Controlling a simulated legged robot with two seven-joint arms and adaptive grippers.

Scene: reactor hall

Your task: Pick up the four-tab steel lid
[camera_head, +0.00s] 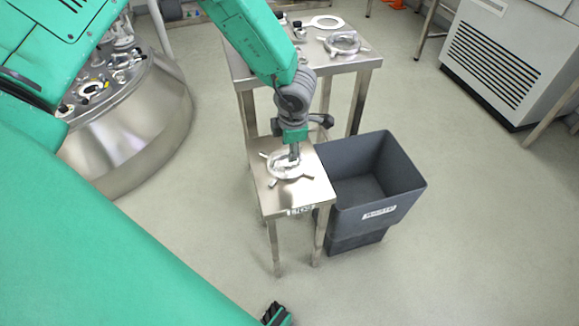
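A round steel lid with tabs (279,174) lies flat on the small steel stand (270,199) in the middle of the head view. My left gripper (294,156) points down over the lid's centre and hides part of it. Its fingertips are at or just above the lid's middle; I cannot tell whether they touch it. The fingers are too small and merged with the lid to show whether they are open or shut.
A dark grey bin with a label (345,213) stands right beside the stand. Behind is a larger steel table (333,64) bearing another tabbed ring (343,42) and a flat white ring (327,22). A round steel vessel (150,135) stands left, a vented cabinet (495,65) right.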

